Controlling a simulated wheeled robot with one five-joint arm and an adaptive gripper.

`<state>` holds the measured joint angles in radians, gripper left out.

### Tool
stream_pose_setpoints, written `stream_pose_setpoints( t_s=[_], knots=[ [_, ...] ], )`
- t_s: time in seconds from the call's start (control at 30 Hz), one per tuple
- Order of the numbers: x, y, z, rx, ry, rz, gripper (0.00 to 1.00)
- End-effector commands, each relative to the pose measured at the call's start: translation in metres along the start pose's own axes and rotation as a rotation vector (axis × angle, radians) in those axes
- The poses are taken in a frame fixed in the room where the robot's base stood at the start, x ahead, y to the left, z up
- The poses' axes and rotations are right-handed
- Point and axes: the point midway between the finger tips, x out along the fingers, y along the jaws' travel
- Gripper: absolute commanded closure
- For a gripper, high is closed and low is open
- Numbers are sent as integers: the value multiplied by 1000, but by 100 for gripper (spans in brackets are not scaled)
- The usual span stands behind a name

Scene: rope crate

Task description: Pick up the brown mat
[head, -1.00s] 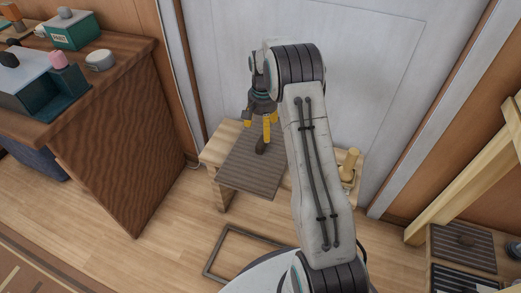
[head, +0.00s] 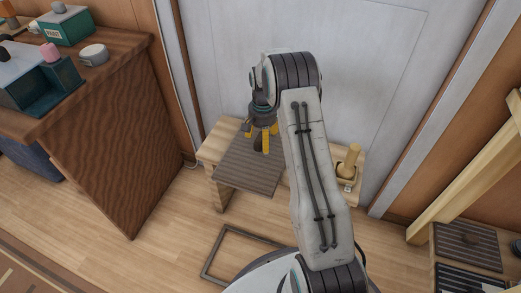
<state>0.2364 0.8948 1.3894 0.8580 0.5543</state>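The brown mat (head: 245,175) is a dark grey-brown ribbed board lying flat on a small pale wooden bench by the white door. My gripper (head: 263,143) is at the mat's back right part, pointing down. Its yellow fingers are low over the mat, where a small dark knob stood in view earlier. The knob is now hidden by the fingers. I cannot tell whether the fingers touch it or have shut on it.
An empty dark frame (head: 233,252) lies on the floor in front. A brown cabinet (head: 118,135) stands left. Another ribbed board with a knob (head: 470,246) lies at lower right.

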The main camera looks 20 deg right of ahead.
Motion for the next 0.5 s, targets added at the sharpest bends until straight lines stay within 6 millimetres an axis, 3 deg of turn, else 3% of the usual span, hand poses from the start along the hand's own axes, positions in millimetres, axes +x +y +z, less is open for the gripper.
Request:
stream_pose_setpoints(
  t_s=[0.3,0.5],
  knots=[
    [5,0,0,0,1,0,26],
    [5,0,0,0,1,0,44]
  ],
)
